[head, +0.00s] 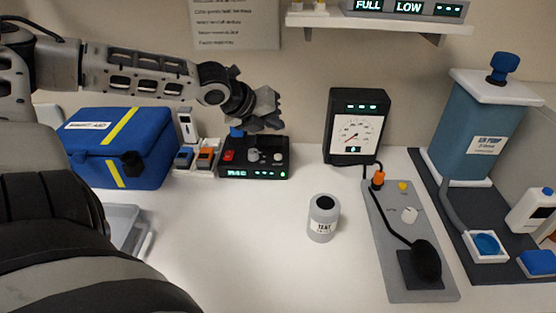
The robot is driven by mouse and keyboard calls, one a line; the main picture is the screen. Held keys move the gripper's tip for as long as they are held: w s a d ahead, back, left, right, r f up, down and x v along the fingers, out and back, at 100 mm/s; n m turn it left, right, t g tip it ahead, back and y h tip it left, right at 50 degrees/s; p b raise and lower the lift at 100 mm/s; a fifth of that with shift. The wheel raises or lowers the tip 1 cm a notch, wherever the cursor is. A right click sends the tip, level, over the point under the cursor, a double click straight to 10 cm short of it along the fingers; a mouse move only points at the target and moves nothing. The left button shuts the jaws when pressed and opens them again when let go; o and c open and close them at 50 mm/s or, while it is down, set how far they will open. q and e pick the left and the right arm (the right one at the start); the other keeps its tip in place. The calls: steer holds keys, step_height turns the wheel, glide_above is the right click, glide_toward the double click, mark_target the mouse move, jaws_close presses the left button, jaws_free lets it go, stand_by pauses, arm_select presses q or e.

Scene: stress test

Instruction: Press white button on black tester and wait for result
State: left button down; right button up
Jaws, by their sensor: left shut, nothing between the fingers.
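A low black tester (257,171) stands at the back of the white table, left of centre. It has a red button at its left, a small white button (253,155) near its middle, a greyish knob on the right, and a lit green display along its front. My left gripper (262,124) is shut and empty, just above the back of the tester. A gap to the white button seems to show, but the exact distance is hard to tell. A blue part (236,132) shows beside the gripper at the tester's back. My right gripper is not in view.
A blue case (120,145) and small orange and blue devices (206,157) stand left of the tester. A gauge box (355,127) stands right of it. A grey can (323,218) stands mid-table, with a grey panel (400,235) and a blue tank (475,135) further right.

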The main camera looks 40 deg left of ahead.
arm_select(q)
steer(key=b, duration=0.4)
glide_above(278, 157)
steer(key=f, duration=0.4)
steer(key=shift+s+a+f, duration=0.2)
steer(key=shift+s+a, duration=0.1)
steer(key=shift+s, duration=0.05)
steer(key=shift+f, duration=0.6)
steer(key=shift+f+b, duration=0.2)
steer(key=shift+b, duration=0.2)
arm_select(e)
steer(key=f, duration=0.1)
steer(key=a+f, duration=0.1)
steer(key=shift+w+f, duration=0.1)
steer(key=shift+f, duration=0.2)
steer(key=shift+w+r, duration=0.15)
arm_select(q)
steer(key=shift+f+b, duration=0.3)
steer(key=shift+f, duration=0.15)
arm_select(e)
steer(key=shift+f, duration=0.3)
